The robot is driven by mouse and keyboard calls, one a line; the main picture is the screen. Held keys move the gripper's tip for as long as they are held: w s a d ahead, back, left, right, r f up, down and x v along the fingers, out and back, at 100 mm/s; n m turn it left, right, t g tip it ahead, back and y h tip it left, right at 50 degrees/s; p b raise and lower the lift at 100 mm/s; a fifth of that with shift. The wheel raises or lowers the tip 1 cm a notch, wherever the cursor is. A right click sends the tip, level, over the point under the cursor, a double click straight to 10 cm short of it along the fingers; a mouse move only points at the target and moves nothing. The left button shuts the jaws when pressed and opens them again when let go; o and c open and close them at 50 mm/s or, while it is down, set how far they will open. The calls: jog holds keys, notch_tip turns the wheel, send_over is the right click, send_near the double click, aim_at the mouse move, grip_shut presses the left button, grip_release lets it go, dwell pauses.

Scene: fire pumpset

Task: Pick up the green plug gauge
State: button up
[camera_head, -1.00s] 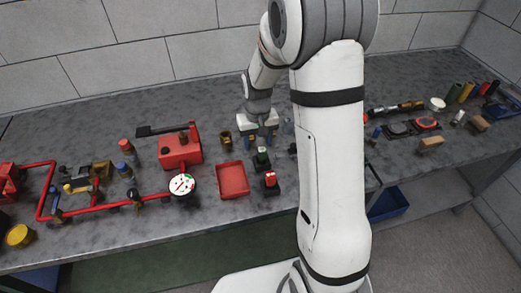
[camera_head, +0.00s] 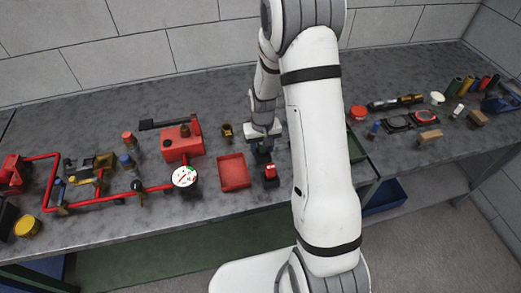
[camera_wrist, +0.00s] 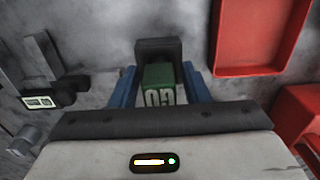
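The green plug gauge (camera_wrist: 160,83) shows in the wrist view as a green block marked "GO", upright against a black piece (camera_wrist: 158,47). My gripper (camera_wrist: 160,90) is over it, with one blue finger on each side. Narrow gaps seem to show between the fingers and the block, so the fingers look open around it. In the head view my gripper (camera_head: 263,146) is low over the bench, right of the red tray, and mostly hides the gauge.
The red tray (camera_head: 234,172) lies just left of my gripper. A red block on a black base (camera_head: 271,173) stands close in front. A brass fitting (camera_head: 227,131) and a red tank (camera_head: 182,145) are to the left. In the wrist view a black labelled item (camera_wrist: 50,97) lies left.

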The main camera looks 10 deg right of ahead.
grip_shut()
dwell(0.3)
